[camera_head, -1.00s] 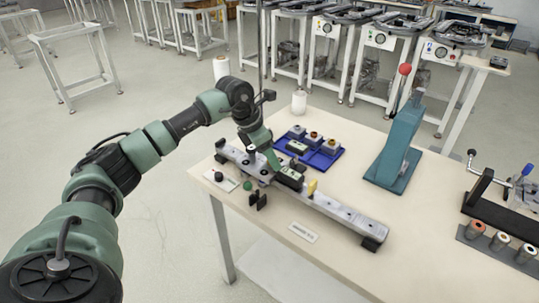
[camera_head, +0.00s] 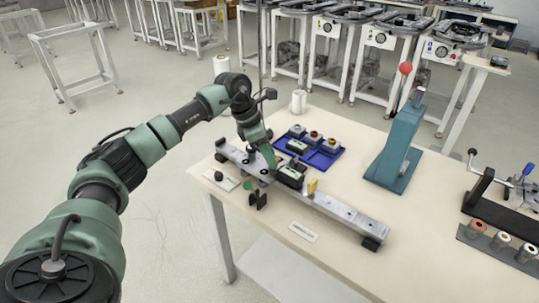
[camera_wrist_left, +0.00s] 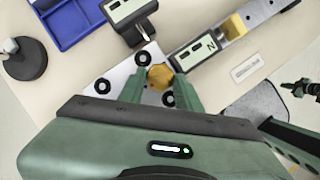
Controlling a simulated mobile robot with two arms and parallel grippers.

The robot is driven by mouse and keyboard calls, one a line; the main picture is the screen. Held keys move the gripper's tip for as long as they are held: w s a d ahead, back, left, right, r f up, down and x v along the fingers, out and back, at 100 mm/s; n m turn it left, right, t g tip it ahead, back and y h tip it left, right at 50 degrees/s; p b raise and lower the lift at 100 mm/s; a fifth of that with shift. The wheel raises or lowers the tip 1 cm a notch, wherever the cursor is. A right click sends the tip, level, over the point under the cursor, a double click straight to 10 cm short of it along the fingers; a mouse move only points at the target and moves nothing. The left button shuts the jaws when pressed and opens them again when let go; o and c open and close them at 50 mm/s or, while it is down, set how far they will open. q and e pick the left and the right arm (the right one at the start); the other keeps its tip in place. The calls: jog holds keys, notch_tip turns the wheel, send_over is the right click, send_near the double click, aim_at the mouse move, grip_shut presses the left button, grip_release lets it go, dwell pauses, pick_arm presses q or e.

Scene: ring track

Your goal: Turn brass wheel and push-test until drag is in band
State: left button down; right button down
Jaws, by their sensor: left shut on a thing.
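The brass wheel (camera_wrist_left: 160,76) shows in the left wrist view as a small gold knob on a light plate with black round fittings. My left gripper (camera_wrist_left: 159,90) has a green finger on each side of it and is shut on it. In the head view my left gripper (camera_head: 273,170) reaches down at the grey rail (camera_head: 340,212), and the wheel is hidden there. A dark carriage (camera_head: 291,177) with a light-faced block sits on the rail beside the gripper; its "N" label (camera_wrist_left: 210,44) shows in the wrist view. My right gripper is not in view.
A yellow block (camera_head: 312,187) stands at the rail beyond the carriage. A blue tray (camera_head: 326,164) with several parts lies behind. A teal press (camera_head: 395,150) with a red knob stands right of it. A white label (camera_head: 303,232) lies in front; the table between rail and press is clear.

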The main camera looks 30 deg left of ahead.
aim_at(260, 165)
pick_arm(q)
jog(key=shift+w+m+g+h, duration=0.15)
jog(key=shift+m+g+h, duration=0.25)
jog(key=shift+m, duration=1.1)
jog(key=c, duration=1)
grip_release()
jog(key=shift+a, duration=0.1)
jog(key=b+v, duration=0.1)
jog(key=v, duration=0.7)
jog(key=shift+w+f, duration=0.1)
